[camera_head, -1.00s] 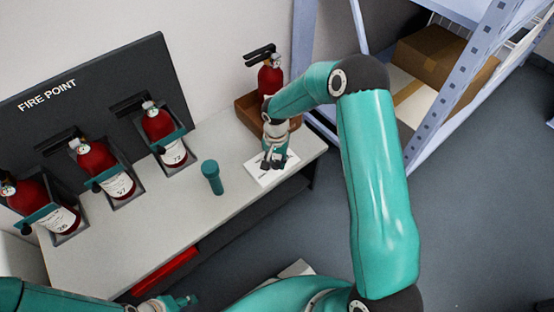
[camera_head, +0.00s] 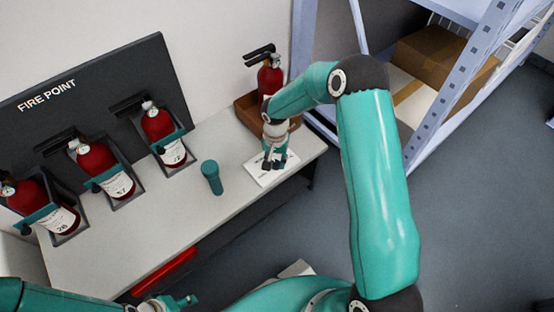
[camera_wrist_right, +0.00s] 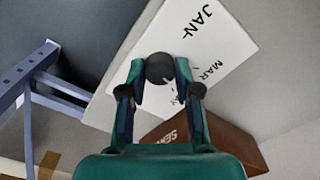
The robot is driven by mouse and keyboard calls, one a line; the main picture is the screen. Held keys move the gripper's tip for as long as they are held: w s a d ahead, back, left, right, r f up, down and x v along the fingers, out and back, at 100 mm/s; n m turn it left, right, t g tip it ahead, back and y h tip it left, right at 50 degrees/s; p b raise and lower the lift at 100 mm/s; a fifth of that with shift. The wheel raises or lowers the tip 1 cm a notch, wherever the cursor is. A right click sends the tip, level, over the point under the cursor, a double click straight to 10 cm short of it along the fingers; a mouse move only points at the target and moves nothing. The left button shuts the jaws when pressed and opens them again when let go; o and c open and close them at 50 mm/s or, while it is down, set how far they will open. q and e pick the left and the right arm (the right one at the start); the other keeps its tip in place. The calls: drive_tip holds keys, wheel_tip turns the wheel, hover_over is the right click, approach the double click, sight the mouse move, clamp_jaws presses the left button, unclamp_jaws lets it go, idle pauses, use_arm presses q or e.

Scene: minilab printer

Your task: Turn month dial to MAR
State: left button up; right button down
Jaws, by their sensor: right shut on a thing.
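The month dial (camera_wrist_right: 160,67) is a dark round knob on a white card (camera_wrist_right: 215,45); the card also shows in the head view (camera_head: 262,178). In the right wrist view the card bears JAN at the top, MAR at the right, and another label partly hidden by a finger. A short pale mark on the knob points to the lower right, not clearly at MAR. My right gripper (camera_wrist_right: 158,72) is shut on the dial, one finger on each side; it also shows in the head view (camera_head: 273,164). My left gripper (camera_head: 185,301) is at the lower left, away from the dial; its opening is unclear.
A teal cylinder (camera_head: 211,178) stands on the bench (camera_head: 185,215) left of the card. A brown box (camera_head: 245,112) with a red extinguisher (camera_head: 270,76) is behind the card. Several extinguishers hang at the FIRE POINT board (camera_head: 100,90). A shelf rack (camera_head: 465,85) is at right.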

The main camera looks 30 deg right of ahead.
drive_tip(key=shift+n, duration=0.3)
drive_tip(key=n, duration=0.2)
drive_tip(key=shift+a+n, duration=0.1)
drive_tip(key=shift+n, duration=0.2)
drive_tip(key=shift+n+p, duration=0.4)
drive_tip(key=shift+n, duration=1.4)
drive_tip(key=c, duration=0.8)
unclamp_jaws()
drive_tip(key=shift+r, duration=0.1)
